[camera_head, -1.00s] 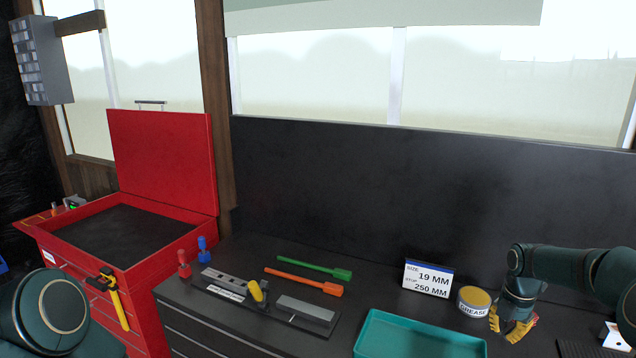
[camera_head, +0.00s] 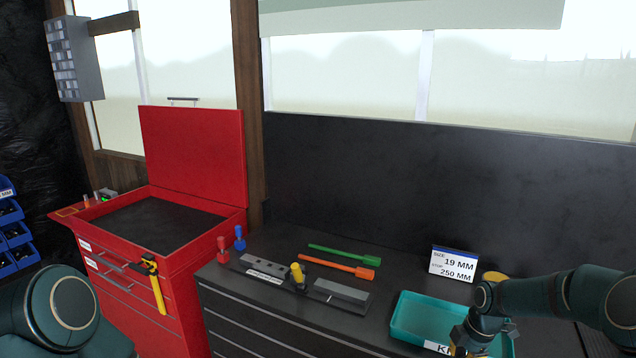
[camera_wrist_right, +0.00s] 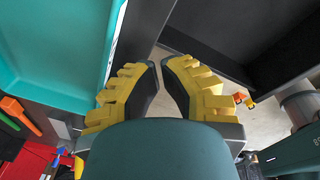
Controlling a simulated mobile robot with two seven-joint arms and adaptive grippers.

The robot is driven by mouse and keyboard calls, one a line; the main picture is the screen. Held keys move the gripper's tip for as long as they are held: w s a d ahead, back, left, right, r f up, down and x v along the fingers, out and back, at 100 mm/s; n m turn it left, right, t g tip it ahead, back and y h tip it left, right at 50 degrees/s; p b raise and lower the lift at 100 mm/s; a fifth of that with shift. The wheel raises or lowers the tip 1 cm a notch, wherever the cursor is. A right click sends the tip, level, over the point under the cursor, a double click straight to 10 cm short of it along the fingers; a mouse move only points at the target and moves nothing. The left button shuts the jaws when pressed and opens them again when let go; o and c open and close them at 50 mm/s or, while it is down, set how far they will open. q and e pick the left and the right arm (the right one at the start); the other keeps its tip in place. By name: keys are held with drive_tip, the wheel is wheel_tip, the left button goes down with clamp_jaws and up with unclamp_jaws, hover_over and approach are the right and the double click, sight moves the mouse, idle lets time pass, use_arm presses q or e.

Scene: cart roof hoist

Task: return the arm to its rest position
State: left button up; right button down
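My right gripper (camera_head: 460,346) is low at the front edge of the teal tray (camera_head: 398,322), partly cut off by the bottom of the head view. In the right wrist view its yellow-and-black fingers (camera_wrist_right: 159,75) stand apart with nothing between them. The tray wall (camera_wrist_right: 108,48) is just left of the fingers there. My right arm (camera_head: 540,296) reaches in from the right, across the tray's right side. My left arm (camera_head: 62,308) shows at the lower left; its gripper is out of view.
A size sign (camera_head: 452,264) and a mostly hidden tin (camera_head: 494,275) stand behind my right arm. Green (camera_head: 340,254) and orange (camera_head: 340,266) tools lie left of the tray, behind a block fixture (camera_head: 345,293). A red tool chest (camera_head: 150,300) stands at left.

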drive_tip(key=s+a+f+m+y, duration=0.1)
drive_tip(key=s+a+f+m, duration=0.25)
drive_tip(key=a, duration=0.25)
drive_tip(key=s+a+f+m+y, duration=0.1)
drive_tip(key=s+a+f+m, duration=0.2)
drive_tip(key=a, duration=0.4)
drive_tip(key=s+a+f+m, duration=0.2)
drive_tip(key=a+f+m, duration=0.1)
drive_tip(key=a+m, duration=0.25)
drive_tip(key=s+a+f+m+t, duration=0.1)
drive_tip(key=s+a+m, duration=0.3)
drive_tip(key=s, duration=0.2)
drive_tip(key=s+a+f+m, duration=0.1)
drive_tip(key=s+a+m, duration=0.35)
drive_tip(key=s, duration=0.25)
wheel_tip(320, 180, down, 10)
drive_tip(key=b, duration=0.9)
drive_tip(key=shift+d+f+m+b, duration=0.2)
drive_tip(key=shift+d+m+b, duration=0.1)
drive_tip(key=shift+m, duration=0.05)
